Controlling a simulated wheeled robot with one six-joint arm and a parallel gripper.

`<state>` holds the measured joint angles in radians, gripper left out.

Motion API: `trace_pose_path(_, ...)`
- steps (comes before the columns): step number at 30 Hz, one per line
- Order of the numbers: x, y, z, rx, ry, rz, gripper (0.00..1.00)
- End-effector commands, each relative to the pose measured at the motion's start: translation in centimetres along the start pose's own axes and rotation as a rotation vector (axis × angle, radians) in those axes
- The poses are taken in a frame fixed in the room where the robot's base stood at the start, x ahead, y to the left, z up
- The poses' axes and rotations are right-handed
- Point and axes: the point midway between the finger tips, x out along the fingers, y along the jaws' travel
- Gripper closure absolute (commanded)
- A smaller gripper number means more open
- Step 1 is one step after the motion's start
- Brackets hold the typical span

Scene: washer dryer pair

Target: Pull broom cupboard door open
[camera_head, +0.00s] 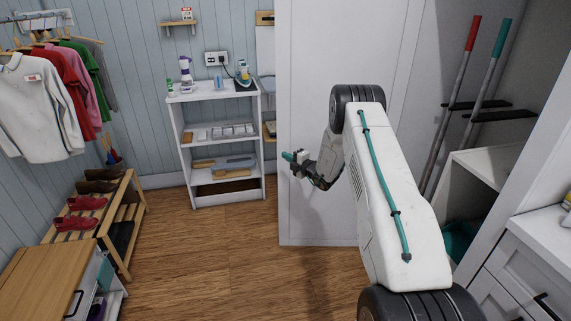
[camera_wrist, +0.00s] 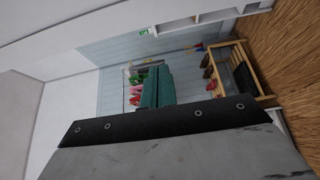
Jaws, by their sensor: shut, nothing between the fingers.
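The white broom cupboard door (camera_head: 316,60) stands swung wide open in the head view, left of the cupboard opening. No handle shows on the face I see, and my arm covers part of it. Inside the cupboard, a red-topped pole (camera_head: 461,75) and a teal-topped pole (camera_head: 490,75) lean in dark holders. My gripper (camera_head: 289,157) is in front of the door near its free left edge, pointing left. Its teal fingers also show in the wrist view (camera_wrist: 156,90), closed together and empty. I cannot tell if the gripper touches the door.
A white shelf unit (camera_head: 174,140) stands left of the door. A shoe rack (camera_head: 128,240) and a wooden-topped cabinet (camera_head: 50,270) line the left wall below hanging clothes (camera_head: 75,80). A white drawer counter (camera_head: 545,240) is at right. The wooden floor (camera_head: 215,265) between is clear.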

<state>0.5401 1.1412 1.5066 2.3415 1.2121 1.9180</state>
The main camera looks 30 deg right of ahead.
Motion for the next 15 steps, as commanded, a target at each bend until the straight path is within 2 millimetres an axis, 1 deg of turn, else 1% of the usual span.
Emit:
trace_pose_path(5,-1.6,0.0,-1.3,0.002,-0.006,-0.001,1.0)
trace_pose_path(8,-3.3,0.0,-2.6,0.003,-0.011,-0.001,1.0)
trace_pose_path(12,-5.2,0.0,-5.7,0.003,-0.002,-0.002,1.0)
trace_pose_path(15,-6.4,0.0,-7.5,0.003,0.002,-0.002,1.0)
